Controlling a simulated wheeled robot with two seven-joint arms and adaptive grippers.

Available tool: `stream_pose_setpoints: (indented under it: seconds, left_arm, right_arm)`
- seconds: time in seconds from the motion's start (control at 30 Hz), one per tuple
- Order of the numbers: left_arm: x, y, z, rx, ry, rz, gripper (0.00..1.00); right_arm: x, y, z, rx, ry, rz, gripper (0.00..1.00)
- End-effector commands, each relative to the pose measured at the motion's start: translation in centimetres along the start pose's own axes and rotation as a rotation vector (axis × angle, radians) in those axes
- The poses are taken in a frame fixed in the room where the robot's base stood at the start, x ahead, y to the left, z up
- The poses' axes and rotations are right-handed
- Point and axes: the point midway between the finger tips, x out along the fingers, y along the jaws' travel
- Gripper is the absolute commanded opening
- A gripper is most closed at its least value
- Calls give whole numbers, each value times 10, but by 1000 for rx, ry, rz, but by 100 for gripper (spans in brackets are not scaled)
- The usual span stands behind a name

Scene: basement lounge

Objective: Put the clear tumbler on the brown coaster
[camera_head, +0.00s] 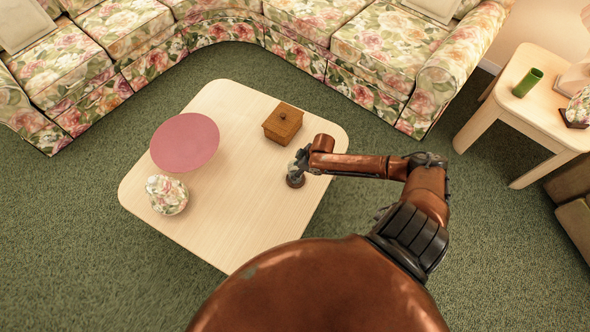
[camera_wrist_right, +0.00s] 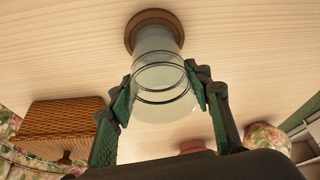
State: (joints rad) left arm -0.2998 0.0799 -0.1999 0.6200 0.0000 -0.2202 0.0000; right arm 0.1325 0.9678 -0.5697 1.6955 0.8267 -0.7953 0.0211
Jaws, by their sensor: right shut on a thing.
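My right gripper (camera_head: 301,162) is over the right part of the pale coffee table (camera_head: 236,225). In the right wrist view its two fingers (camera_wrist_right: 160,92) are shut on the sides of the clear tumbler (camera_wrist_right: 158,70). The tumbler looks upright, its base end pointing at the round brown coaster (camera_wrist_right: 154,14). The base overlaps the coaster in that view; I cannot tell whether they touch. In the head view the coaster (camera_head: 295,182) lies directly below the gripper, which mostly hides the tumbler. My left gripper is not in view.
A brown lidded box (camera_head: 283,122) stands behind the gripper. A pink round top (camera_head: 185,142) and a floral rounded object (camera_head: 166,194) are at the table's left. The table's front middle is clear. A floral sofa (camera_head: 390,50) and side table (camera_head: 540,100) stand beyond.

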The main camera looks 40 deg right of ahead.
Motion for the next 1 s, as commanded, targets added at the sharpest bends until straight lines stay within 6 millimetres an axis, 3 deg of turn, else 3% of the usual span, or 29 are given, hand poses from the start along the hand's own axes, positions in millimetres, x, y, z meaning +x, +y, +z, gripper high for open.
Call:
stream_pose_setpoints:
  seconds: [0.27,0.3,0.5,0.83,1.0]
  left_arm:
    - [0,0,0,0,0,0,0]
    - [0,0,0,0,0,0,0]
    - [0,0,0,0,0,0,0]
    - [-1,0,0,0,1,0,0]
    - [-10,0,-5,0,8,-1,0]
  right_arm:
    - [1,0,0,0,1,0,16]
    - [1,0,0,0,0,0,48]
    - [1,0,0,0,0,0,62]
    - [-2,0,-1,0,0,0,63]
    - [-24,0,-1,0,1,1,63]
